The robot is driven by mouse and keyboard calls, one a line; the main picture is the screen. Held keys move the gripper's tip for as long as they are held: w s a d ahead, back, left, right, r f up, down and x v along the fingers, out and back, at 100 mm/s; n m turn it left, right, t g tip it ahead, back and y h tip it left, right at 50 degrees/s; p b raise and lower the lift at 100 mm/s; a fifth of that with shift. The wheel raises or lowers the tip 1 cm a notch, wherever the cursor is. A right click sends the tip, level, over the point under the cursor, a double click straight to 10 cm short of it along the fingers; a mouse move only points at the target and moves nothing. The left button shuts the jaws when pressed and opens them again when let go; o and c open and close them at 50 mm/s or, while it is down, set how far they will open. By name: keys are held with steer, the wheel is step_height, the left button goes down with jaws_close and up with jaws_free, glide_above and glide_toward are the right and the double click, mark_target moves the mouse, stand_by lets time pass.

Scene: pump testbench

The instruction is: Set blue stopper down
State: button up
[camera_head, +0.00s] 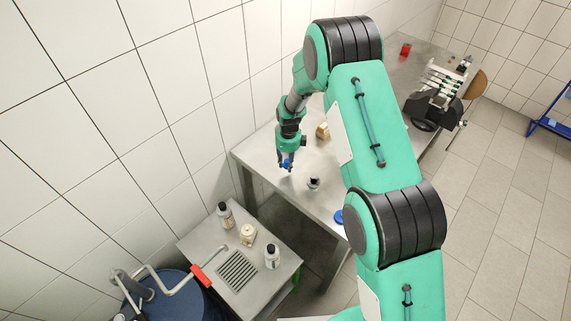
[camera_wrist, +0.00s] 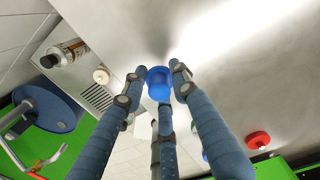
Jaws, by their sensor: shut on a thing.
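My gripper (camera_head: 287,158) points down over the left end of the steel table (camera_head: 262,152). Its fingers are shut on the blue stopper (camera_head: 287,165). In the wrist view the blue stopper (camera_wrist: 159,83) sits between the three fingertips, with its round face showing. The steel surface lies behind it. I cannot tell whether the stopper touches the table or hangs just above it.
A dark container (camera_head: 313,183) and a tan block (camera_head: 322,131) stand near my gripper. A blue round thing (camera_head: 338,216) lies by the front edge. A lower side table (camera_head: 205,248) carries bottles, beside a blue barrel (camera_head: 178,300). Bare steel surrounds the stopper.

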mark_target(285, 164)
steer(key=shift+w+a+f, duration=0.1)
steer(key=shift+w+a, duration=0.05)
steer(key=shift+w, duration=0.5)
steer(key=shift+w+a+f, duration=0.1)
steer(key=shift+w, duration=0.5)
steer(key=shift+f+p, duration=0.5)
steer(key=shift+f, duration=1.2)
steer(key=shift+f, duration=0.1)
steer(key=o, duration=0.9)
steer(key=shift+o, duration=0.2)
step_height(285, 164, up, 12)
steer(key=b, duration=0.1)
steer(key=shift+d+b, duration=0.15)
steer(key=shift+b, duration=0.15)
